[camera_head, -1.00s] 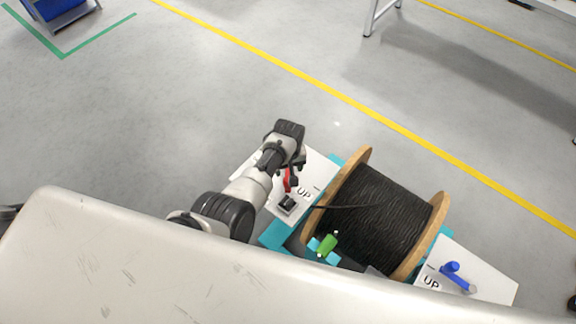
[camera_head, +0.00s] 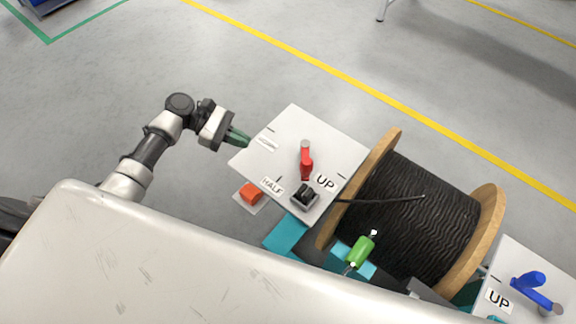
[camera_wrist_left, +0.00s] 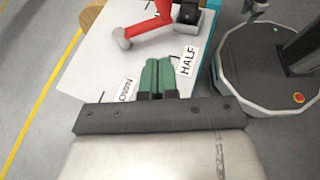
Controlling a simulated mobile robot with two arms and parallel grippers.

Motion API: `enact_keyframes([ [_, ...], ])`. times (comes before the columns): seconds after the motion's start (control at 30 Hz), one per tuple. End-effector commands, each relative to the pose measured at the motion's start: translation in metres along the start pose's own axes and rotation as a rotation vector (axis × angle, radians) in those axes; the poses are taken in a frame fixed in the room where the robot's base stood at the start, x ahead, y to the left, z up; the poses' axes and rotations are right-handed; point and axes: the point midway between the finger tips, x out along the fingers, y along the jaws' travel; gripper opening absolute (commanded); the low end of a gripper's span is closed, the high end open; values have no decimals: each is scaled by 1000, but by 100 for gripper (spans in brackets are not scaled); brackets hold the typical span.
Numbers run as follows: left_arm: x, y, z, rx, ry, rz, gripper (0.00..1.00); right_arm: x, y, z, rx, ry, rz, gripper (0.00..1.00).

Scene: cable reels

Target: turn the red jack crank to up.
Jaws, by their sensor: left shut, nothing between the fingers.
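The red jack crank (camera_head: 306,162) is on a white panel (camera_head: 290,122) left of the cable reel. Its paler end is near the panel's middle, and its red arm runs toward a black block, between the HALF label (camera_head: 272,185) and the UP label (camera_head: 325,182), closer to UP. The crank (camera_wrist_left: 150,27) also shows at the top of the left wrist view, partly cut off. My left gripper (camera_head: 245,140) is shut and empty, its green fingers at the panel's left corner by the DOWN label, apart from the crank.
The wooden cable reel (camera_head: 410,215) stands right of the panel. Floor beyond the panel is clear.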

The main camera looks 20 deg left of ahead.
Motion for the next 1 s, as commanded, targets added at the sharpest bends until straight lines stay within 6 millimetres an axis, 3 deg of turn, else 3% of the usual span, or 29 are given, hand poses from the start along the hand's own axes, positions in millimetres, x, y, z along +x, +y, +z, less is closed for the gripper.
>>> enact_keyframes([
  [0.03,-1,-4,-5,-17,-30,-7,0,14,0,1,0,0,0,60],
  [0.27,-2,-10,7,-55,-100,-24,0,17,0,2,0,0,0,60],
  [0.37,10,-10,9,-55,-101,-25,0,16,0,2,0,-1,0,60],
  [0.73,88,-11,17,-52,-101,-23,0,16,2,3,0,-2,3,60],
  [1.0,121,-11,30,-51,-99,-21,0,14,2,3,0,-3,3,60],
])
